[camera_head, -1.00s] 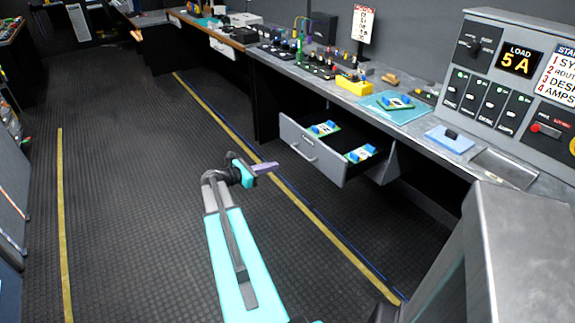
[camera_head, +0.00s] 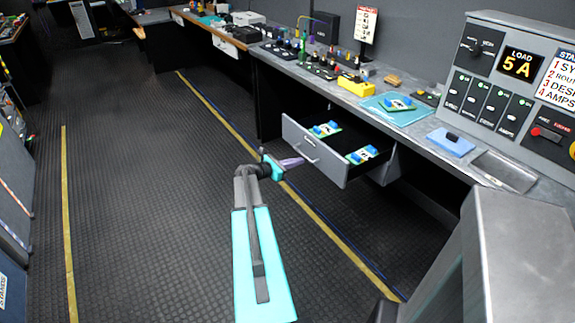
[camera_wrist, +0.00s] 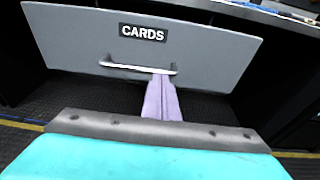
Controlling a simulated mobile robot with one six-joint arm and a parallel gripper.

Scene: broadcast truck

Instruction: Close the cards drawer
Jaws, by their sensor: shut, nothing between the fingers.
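The cards drawer (camera_head: 314,152) is pulled out from under the long desk in the head view. Its grey front shows a "CARDS" label and a bar handle in the wrist view (camera_wrist: 190,48). Two green and blue cards (camera_head: 326,129) lie inside it. My gripper (camera_head: 298,163) is shut and empty, just in front of the drawer front. In the wrist view the pale purple fingers (camera_wrist: 162,82) overlap the right part of the handle (camera_wrist: 140,68). I cannot tell whether they touch it.
The desk (camera_head: 405,125) above holds a blue mat (camera_head: 385,112), a yellow block (camera_head: 355,87) and a blue pad (camera_head: 450,142). A grey control panel (camera_head: 520,80) stands at the right. The black floor (camera_head: 150,180) to the left is clear.

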